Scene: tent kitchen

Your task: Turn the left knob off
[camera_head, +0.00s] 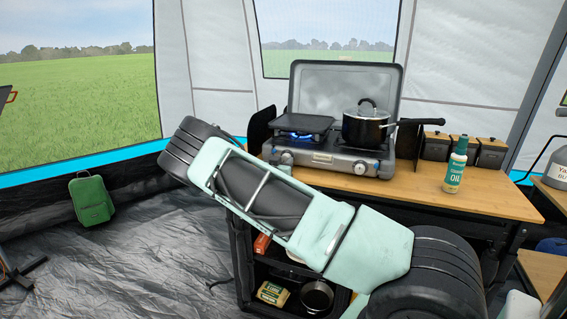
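The camping stove (328,160) stands on the wooden counter with its lid raised behind it. Its left knob (287,158) is a small round dial at the left of the front panel. Its right knob (360,167) is at the right. A blue flame (297,135) burns at the left burner, under a dark flat griddle (301,122). A black pot with a glass lid (366,124) sits on the right burner; no flame shows under it. My arm crosses in front of the counter, its upper part close below the left knob in the picture. My gripper is not visible.
A green oil bottle (455,165) stands on the wooden counter (420,187), right of the stove. Dark wood-topped boxes (464,149) stand behind it. Shelves below hold a yellow packet (272,293) and a metal pot (316,295). A green bag (91,199) is far left. The left floor is mostly open.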

